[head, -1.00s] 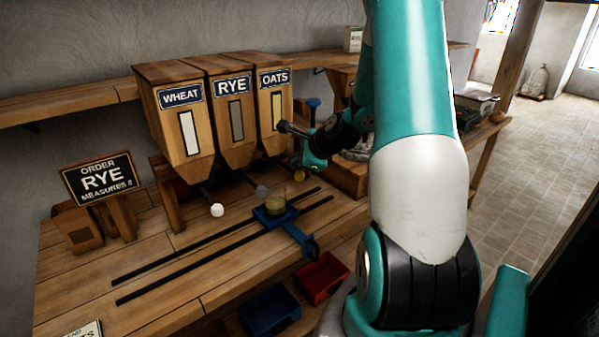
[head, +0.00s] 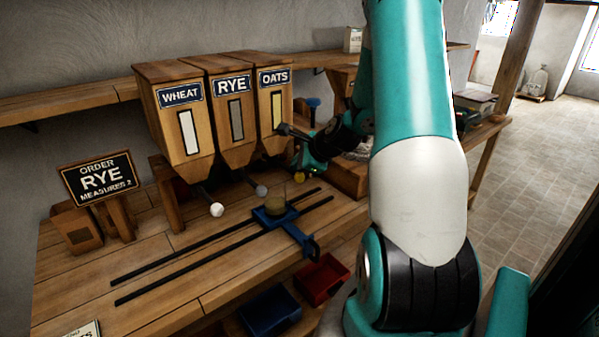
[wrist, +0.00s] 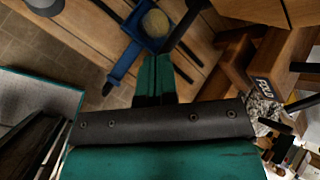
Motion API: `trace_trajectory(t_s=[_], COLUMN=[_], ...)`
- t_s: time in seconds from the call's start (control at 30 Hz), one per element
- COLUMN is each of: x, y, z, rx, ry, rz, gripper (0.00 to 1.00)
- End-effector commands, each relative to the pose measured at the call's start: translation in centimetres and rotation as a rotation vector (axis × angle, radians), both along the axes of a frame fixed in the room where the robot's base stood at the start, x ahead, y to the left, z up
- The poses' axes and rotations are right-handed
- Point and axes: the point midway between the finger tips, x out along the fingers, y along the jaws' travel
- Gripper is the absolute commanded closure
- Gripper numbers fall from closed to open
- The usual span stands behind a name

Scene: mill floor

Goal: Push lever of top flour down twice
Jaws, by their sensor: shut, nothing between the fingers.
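Three wooden hoppers stand in a row: wheat (head: 181,115), rye (head: 232,110) and oats (head: 273,108). Under them are levers with a white knob (head: 217,210), a grey knob (head: 261,191) and a yellow knob (head: 299,176). The order sign (head: 101,178) reads RYE, measures 2. My gripper (head: 308,167) is shut and empty, beside the oats hopper and close to the yellow knob; I cannot tell if they touch. In the wrist view my shut fingers (wrist: 153,78) point toward the blue carriage (wrist: 133,27) and a dark rod (wrist: 181,27).
A red bin (head: 322,279) and a blue bin (head: 270,311) are below the bench edge.

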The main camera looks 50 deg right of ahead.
Motion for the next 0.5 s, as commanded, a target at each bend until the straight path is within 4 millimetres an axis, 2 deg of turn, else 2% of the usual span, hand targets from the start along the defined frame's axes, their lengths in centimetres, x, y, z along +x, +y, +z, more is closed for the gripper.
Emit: trace_trajectory(t_s=[0.5], x=[0.0], y=[0.0], z=[-0.69], rx=[0.0], ry=[0.0], rz=[0.0], gripper=[1.0])
